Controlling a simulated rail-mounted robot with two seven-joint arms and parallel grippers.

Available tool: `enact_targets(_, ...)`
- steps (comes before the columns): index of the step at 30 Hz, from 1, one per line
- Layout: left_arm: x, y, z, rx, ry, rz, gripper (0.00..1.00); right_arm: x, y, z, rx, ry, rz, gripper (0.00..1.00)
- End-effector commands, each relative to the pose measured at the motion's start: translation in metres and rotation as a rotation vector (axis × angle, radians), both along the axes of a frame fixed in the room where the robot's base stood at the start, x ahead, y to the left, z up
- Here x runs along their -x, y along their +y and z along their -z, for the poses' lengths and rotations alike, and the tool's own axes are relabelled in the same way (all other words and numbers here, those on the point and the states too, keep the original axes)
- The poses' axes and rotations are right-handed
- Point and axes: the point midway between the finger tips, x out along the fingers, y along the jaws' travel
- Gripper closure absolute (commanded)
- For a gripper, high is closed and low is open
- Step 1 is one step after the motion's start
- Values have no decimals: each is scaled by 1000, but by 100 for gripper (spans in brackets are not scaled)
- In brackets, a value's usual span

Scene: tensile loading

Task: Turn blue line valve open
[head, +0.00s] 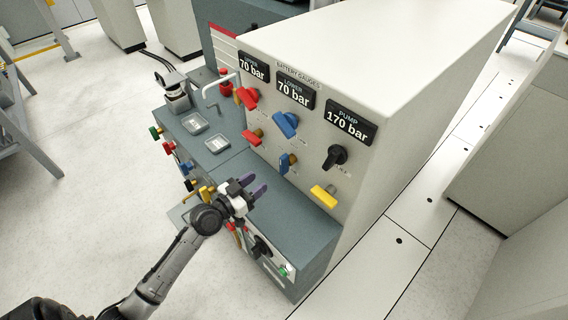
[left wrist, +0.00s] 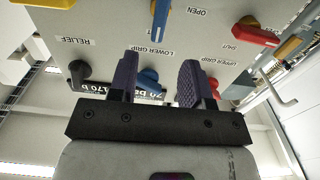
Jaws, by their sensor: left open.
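The small blue valve lever (head: 286,163) sits on the lower part of the white panel, left of the yellow handle. In the left wrist view the panel is upside down, and this blue lever (left wrist: 160,12) shows at the top edge, beside an OPEN label. A larger blue handle (head: 287,124) is above it in the head view; in the wrist view this handle (left wrist: 148,78) is partly hidden behind a finger, near the LOWER GRIP label. My left gripper (head: 255,187) is open and empty, lower left of the small lever and apart from it; its purple fingers (left wrist: 157,72) point toward the panel.
Red handles (head: 247,97) are left of the blue ones. A black knob (head: 335,157) and a yellow handle (head: 324,197) are to the right. Gauges above read 70, 70 and 170 bar. The grey bench (head: 299,217) juts out below the panel.

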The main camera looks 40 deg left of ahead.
Motion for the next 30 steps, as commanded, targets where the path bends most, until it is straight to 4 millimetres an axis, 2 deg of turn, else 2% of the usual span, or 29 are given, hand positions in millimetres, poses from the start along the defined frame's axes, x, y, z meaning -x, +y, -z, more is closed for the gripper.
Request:
enact_targets(9,-58,-7,1,4,-3,-1,55,0,0,14,0,0,1,0)
enact_targets(15,-87,-11,1,4,-1,1,55,-1,1,22,-4,0,3,0)
enact_targets(21,-105,-12,1,1,0,0,55,-1,2,27,-7,-1,5,0)
enact_targets(30,-113,-14,0,1,2,1,55,-1,2,28,-8,-1,5,0)
